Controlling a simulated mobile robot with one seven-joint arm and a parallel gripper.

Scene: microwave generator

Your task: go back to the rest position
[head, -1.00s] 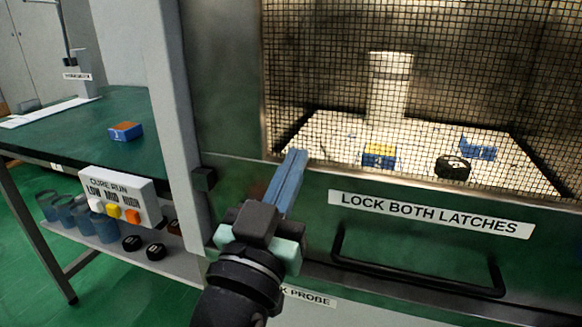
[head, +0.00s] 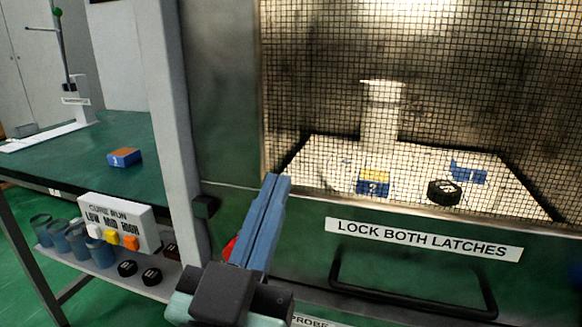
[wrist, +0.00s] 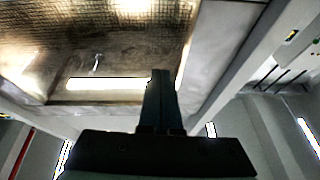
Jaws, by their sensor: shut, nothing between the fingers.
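My gripper (head: 277,182) is shut and empty, its blue fingers pressed together. In the head view it points up and away, in front of the lower left part of the mesh-windowed microwave cabinet (head: 225,150). In the wrist view my gripper (wrist: 160,75) shows as dark closed fingers, with the cabinet's mesh window (wrist: 90,50) behind them to the left. Whether the fingers touch the cabinet cannot be told.
Inside the window are a blue-and-yellow block (head: 373,183), a black puck (head: 444,192) and a blue block (head: 468,171). A bar handle (head: 415,297) juts out below. Left are a green table (head: 80,165), a button box (head: 112,225) and blue cups (head: 75,240). A red part (head: 230,248) shows beside my fingers.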

